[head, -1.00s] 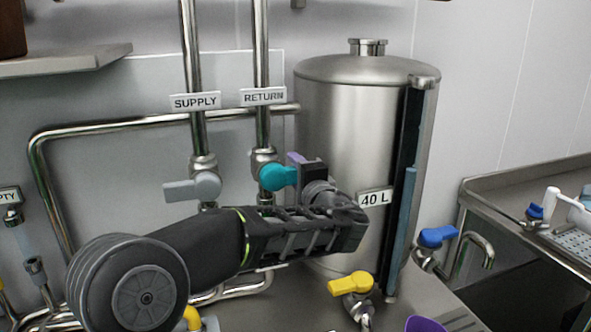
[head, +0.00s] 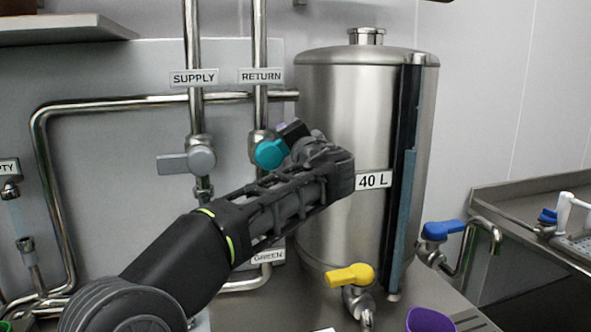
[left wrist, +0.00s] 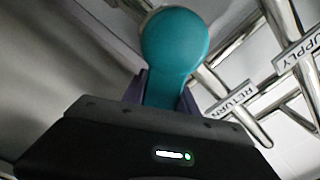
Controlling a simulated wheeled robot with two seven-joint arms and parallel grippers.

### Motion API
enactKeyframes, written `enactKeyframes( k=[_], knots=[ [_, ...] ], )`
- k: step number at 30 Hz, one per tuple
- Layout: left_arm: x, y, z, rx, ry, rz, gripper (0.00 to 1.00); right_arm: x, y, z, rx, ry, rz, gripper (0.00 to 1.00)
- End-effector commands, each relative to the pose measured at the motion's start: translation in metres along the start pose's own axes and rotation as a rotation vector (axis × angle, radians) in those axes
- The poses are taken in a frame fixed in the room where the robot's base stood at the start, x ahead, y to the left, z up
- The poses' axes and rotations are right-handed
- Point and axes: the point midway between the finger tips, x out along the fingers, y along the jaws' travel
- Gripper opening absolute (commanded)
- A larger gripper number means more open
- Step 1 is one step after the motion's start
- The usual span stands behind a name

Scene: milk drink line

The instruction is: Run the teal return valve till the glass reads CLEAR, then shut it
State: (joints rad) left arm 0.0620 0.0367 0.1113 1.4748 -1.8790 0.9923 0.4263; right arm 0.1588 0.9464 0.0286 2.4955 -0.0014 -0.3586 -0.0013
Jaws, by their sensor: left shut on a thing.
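The teal return valve (head: 270,153) sits on the vertical pipe under the RETURN sign (head: 261,76). My left gripper (head: 290,141) is shut on its handle, which points right and slightly up. The left wrist view shows the teal handle (left wrist: 174,45) between my left gripper's fingers (left wrist: 163,92). A short clear glass section (head: 24,216) stands in a thin pipe at the left edge. The sign above it (head: 8,168) is cut off and shows only "PTY". A GREEN sign (head: 268,256) is partly behind my arm. My right gripper is out of view.
The grey supply valve (head: 201,159) is just left of the teal one, its handle pointing left. A steel 40 L tank (head: 340,110) stands close on the right. Yellow (head: 350,276) and blue (head: 443,230) taps and a purple cup (head: 428,320) are lower right.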

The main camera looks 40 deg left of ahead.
Motion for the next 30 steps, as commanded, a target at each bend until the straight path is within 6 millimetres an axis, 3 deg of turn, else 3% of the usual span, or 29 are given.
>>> enactKeyframes(
  k=[1,9,30],
  knots=[
    [0.000,0.006,0.004,-0.048,0.002,0.001,0.00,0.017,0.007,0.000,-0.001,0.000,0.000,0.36],
    [0.000,-0.010,0.005,-0.304,0.001,0.003,0.00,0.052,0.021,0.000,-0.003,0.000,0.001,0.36],
    [0.000,-0.043,0.023,-0.927,0.000,0.003,0.00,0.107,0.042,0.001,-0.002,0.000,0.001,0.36]
  ],
)
